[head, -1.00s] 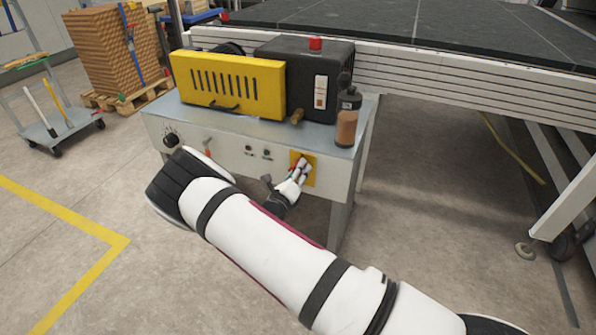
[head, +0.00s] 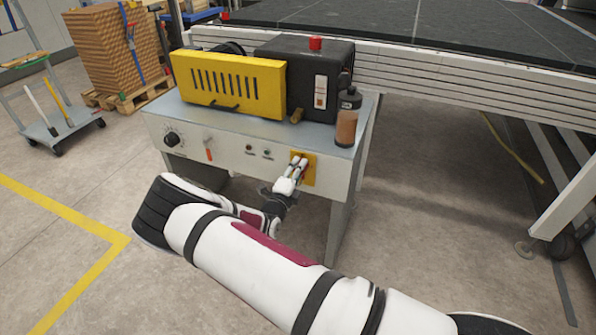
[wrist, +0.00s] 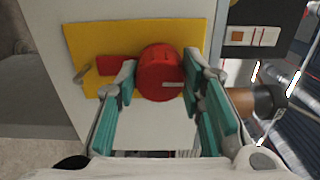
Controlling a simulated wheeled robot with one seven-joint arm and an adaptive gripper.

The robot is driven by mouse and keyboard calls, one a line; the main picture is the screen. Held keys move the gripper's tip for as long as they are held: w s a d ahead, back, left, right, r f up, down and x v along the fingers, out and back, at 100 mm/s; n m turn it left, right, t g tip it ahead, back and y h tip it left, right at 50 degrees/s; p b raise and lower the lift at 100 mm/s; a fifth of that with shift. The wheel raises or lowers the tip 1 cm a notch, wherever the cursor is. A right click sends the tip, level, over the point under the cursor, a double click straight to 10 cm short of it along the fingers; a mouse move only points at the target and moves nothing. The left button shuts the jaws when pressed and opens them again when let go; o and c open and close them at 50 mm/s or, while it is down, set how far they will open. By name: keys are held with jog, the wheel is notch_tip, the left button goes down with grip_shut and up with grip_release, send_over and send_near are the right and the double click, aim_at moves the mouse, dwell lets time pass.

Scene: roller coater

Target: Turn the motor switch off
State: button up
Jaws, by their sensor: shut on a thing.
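The motor switch is a red knob (wrist: 160,72) on a yellow plate (wrist: 85,40) in the wrist view. The yellow plate (head: 309,175) also shows on the front of the grey machine cabinet (head: 225,152) in the head view, where my gripper mostly hides the knob. My gripper (wrist: 158,88) has its teal-padded fingers on either side of the knob, shut on it. In the head view my gripper (head: 297,168) is against the plate. A red bar lies beside the knob on the plate, with a small metal latch at the plate's edge.
The cabinet front also has a black dial (head: 172,140), an orange lever (head: 208,152) and small indicator lights (head: 258,151). A yellow vented cover (head: 228,84) and a brown bottle (head: 347,122) stand on top. A conveyor frame (head: 470,75) is at right.

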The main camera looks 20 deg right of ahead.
jog(key=shift+f, duration=0.1)
dwell(0.3)
jog(key=o, duration=1.1)
jog(key=shift+o, duration=0.2)
jog(key=v, duration=1.2)
